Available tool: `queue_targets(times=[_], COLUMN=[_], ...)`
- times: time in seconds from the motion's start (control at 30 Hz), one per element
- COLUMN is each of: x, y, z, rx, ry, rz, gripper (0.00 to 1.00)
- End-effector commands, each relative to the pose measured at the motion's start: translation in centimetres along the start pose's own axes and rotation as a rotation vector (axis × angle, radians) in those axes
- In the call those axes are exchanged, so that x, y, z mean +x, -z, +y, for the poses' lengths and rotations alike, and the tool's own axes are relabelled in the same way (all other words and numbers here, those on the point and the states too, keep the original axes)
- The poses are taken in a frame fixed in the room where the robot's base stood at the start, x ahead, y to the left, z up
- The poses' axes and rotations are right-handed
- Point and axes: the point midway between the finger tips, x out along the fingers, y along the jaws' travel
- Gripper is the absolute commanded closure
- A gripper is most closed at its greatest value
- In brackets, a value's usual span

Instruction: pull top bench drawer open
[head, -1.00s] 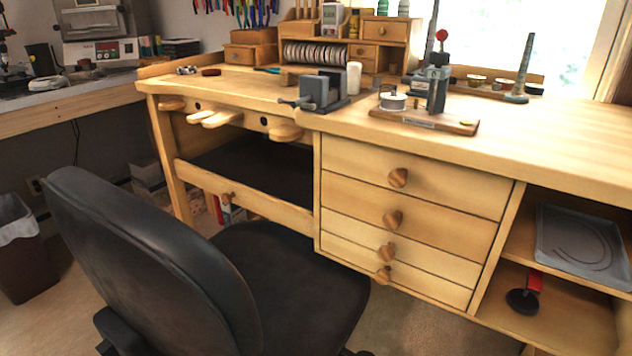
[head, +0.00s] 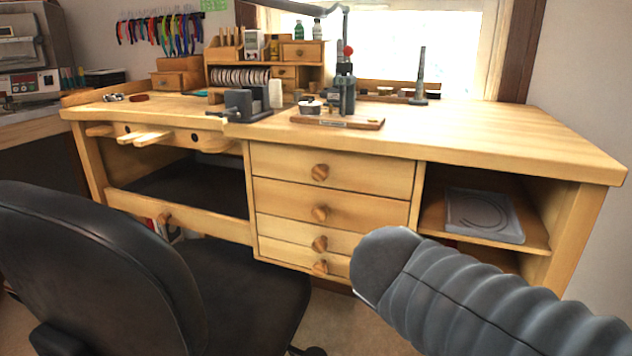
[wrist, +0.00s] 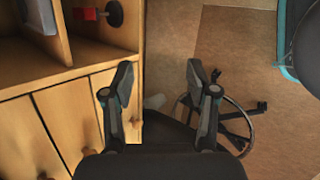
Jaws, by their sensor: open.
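The wooden bench's top drawer (head: 285,168) is shut in the head view, flush with the drawers below. Its round wooden knob (head: 319,172) is at the middle of its front and nothing touches it. My gripper (wrist: 163,80) shows in the wrist view, its two fingers spread wide and empty, above the floor beside the bench's drawer fronts (wrist: 68,115). I cannot tell which front there is the top drawer. In the head view my grey arm crosses the lower right, in front of the lowest drawers' right part; the gripper is not seen there.
A black chair (head: 100,270) stands in front of the bench at left. A grey tray (head: 484,214) lies on the open shelf right of the drawers. A vise (head: 240,105) and a wooden stand board (head: 350,122) sit on the benchtop.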

Motion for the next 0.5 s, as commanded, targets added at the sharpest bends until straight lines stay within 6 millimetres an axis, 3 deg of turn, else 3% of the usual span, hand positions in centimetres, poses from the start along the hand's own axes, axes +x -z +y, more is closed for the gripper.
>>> queue_targets(times=[0.17, 0.3, 0.5], x=[-2.1, -6.1, -12.0], y=[5.6, 10.9, 16.8], z=[5.2, 8.6, 10.6], rx=[-0.547, -0.898, -1.173], ry=[-0.261, -0.484, -0.717], rz=[-0.142, -0.294, -0.484], gripper=[0.42, 0.42, 0.42])
